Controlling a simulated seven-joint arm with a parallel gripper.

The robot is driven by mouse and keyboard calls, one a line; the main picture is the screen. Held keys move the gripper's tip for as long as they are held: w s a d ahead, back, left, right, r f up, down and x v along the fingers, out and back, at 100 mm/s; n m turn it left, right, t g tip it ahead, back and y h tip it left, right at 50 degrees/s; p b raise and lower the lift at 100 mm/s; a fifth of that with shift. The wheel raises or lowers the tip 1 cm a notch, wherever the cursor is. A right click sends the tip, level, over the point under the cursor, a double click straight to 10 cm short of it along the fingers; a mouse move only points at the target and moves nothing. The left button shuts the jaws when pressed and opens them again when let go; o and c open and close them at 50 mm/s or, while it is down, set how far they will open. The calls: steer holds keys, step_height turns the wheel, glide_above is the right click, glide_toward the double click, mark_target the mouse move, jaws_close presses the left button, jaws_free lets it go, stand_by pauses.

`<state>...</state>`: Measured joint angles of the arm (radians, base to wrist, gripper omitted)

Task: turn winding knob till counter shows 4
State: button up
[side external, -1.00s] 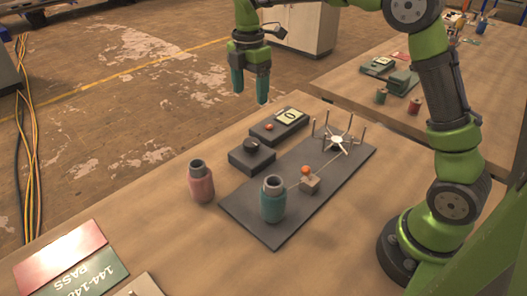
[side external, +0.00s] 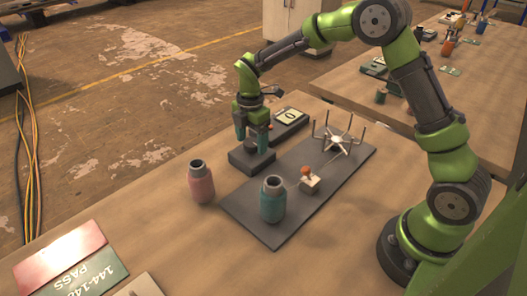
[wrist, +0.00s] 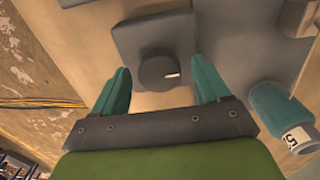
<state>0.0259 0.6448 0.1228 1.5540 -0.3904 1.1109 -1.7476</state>
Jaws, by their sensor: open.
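The winding knob (wrist: 158,70) is a dark round knob with a white mark, on a dark grey box (side external: 240,160). In the wrist view the mark points right. My gripper (side external: 253,147) is over the box in the side view, with teal fingers that hide most of the knob there. In the wrist view my gripper (wrist: 160,82) is open, one finger to each side of the knob, with gaps between. The counter (side external: 290,115) sits in a dark box behind the knob box and appears to show 0.
Red and green cards (side external: 62,245) lie at the lower left.

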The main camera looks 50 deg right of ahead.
steer(key=c, duration=1)
steer(key=shift+c, duration=0.2)
steer(key=shift+m, duration=0.4)
